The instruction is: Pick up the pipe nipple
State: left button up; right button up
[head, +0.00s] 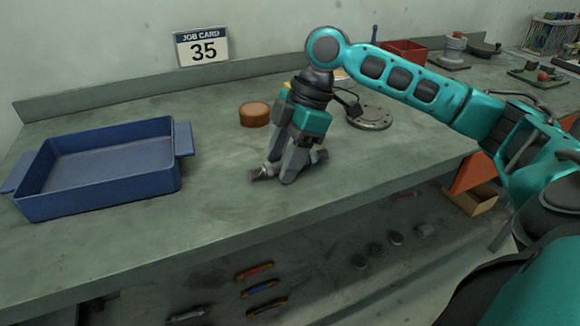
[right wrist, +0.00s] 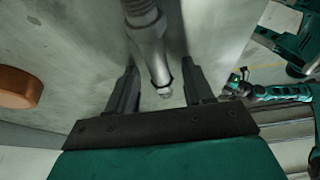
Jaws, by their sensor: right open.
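The pipe nipple, a grey metal tube (head: 262,173), lies on the workbench below my right gripper (head: 279,176); its middle is partly hidden by the fingers. In the right wrist view the nipple (right wrist: 150,45) runs from the top edge down between the two fingers of my right gripper (right wrist: 160,90). The fingers stand apart on either side of it, with a visible gap on each side. My right gripper is open and low, close to the bench top. My left gripper does not show in the head view.
A blue tray (head: 100,200) stands at the left. An orange-brown round block (head: 254,114) sits behind the gripper, and a grey flange (head: 370,119) lies to its right. A job card reading 35 (head: 202,46) stands at the back. The bench between tray and gripper is clear.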

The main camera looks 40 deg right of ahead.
jog(key=shift+c, duration=0.3)
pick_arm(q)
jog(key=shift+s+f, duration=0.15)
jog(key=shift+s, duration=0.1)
pick_arm(e)
jog(key=shift+r, duration=0.1)
grip_shut()
